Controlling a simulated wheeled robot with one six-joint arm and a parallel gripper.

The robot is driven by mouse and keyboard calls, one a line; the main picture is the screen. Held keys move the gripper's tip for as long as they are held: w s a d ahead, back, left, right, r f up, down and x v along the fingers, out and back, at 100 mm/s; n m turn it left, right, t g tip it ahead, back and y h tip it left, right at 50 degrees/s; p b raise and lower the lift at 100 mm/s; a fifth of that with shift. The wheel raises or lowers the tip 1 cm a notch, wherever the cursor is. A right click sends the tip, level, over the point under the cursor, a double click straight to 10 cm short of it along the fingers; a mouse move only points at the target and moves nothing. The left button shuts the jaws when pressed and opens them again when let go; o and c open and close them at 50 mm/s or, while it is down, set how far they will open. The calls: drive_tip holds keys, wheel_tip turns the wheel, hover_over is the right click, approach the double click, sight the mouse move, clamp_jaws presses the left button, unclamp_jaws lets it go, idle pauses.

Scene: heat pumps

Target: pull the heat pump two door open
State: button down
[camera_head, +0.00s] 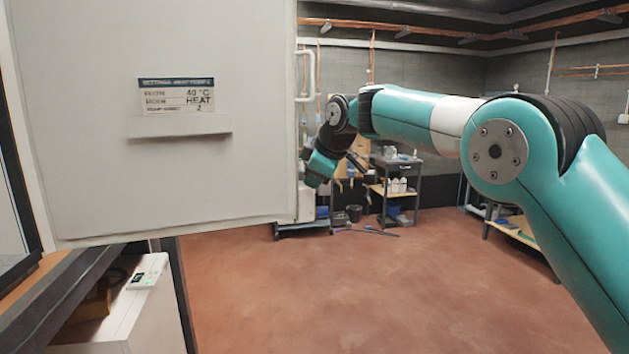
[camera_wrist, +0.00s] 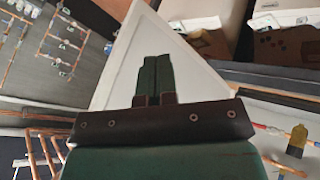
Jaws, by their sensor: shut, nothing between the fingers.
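A large white door panel (camera_head: 200,60) fills the left of the head view, with a label (camera_head: 176,96) reading 40 °C, HEAT and 2. It stands swung out, with a handle-like ledge (camera_head: 180,133) below the label. My gripper is just right of the door's free edge in the head view; its fingertips are not clear there. In the wrist view my gripper (camera_wrist: 158,62) is shut and empty, its fingers together in front of a white panel (camera_wrist: 190,72), apparently this door. Whether the fingers touch it, I cannot tell.
A white box with a small display (camera_head: 148,272) sits below the door at lower left. A dark workbench cart (camera_head: 395,165) and a black bin (camera_head: 354,212) stand at the back. The reddish floor (camera_head: 330,290) is clear in the middle.

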drive_tip(key=s+d+f+b+v, duration=0.1)
drive_tip(key=d+b+v, duration=0.15)
drive_tip(key=v, duration=0.85)
drive_tip(key=s+d+f+m+g+b, duration=0.1)
drive_tip(key=s+d+f+m+g, duration=0.1)
drive_tip(key=s+f, duration=0.6)
drive_tip(key=s+d+f+m+g+b, duration=0.2)
drive_tip(key=s+f, duration=0.6)
drive_tip(key=s, duration=1)
drive_tip(key=s+d+f+m+g+b, duration=0.1)
drive_tip(key=s+f+m, duration=0.3)
drive_tip(key=s+f, duration=0.4)
drive_tip(key=s+d+g, duration=0.1)
drive_tip(key=s, duration=0.5)
drive_tip(key=shift+m, duration=0.3)
drive_tip(key=shift+d, duration=0.2)
